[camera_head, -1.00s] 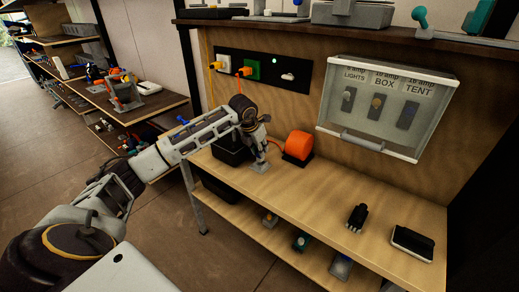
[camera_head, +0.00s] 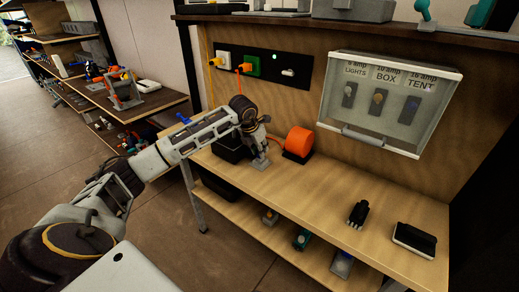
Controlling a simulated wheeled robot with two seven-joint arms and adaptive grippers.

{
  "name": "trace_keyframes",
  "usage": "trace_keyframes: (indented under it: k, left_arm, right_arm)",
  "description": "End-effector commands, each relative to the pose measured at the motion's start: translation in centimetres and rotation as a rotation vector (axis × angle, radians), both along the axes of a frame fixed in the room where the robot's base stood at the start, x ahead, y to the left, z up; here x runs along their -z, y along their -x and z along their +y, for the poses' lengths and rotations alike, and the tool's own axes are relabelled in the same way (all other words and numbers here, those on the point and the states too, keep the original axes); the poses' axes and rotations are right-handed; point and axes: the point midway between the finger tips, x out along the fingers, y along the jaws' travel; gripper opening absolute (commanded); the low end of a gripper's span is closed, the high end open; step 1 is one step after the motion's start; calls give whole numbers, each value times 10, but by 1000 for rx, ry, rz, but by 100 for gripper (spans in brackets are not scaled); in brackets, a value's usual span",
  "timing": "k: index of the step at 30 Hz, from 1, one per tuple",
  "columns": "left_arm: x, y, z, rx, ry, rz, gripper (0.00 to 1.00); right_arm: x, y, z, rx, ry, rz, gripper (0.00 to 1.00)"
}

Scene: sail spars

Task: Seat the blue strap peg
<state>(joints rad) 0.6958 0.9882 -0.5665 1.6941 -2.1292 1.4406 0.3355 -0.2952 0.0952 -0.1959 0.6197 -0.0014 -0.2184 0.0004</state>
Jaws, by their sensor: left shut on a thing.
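My left gripper (camera_head: 258,152) points down at the back left of the wooden bench (camera_head: 320,190), between a black box and an orange reel. It is shut on a small grey block (camera_head: 261,166) at the bench top; whether the block rests on the bench or is just above it, I cannot tell. A small blue piece (camera_head: 182,118) shows just behind my left forearm. I cannot tell whether it is the strap peg, and its lower part is hidden by the arm. My right gripper is out of view.
The black box (camera_head: 231,149) and orange reel (camera_head: 299,141) stand close to the gripper. A clear-fronted switch case (camera_head: 385,135) hangs on the back panel. A black plug (camera_head: 358,214) and a black-and-white block (camera_head: 414,240) lie at the right. The bench's middle is clear.

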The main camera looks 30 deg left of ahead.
Motion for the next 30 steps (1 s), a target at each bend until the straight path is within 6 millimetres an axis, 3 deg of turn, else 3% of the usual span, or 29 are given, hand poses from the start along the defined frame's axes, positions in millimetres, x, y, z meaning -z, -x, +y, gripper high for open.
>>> trace_keyframes:
  k: [30]
  left_arm:
    - [14, 0, 0, 0, 0, 0, 0]
  right_arm:
    - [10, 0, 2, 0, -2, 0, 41]
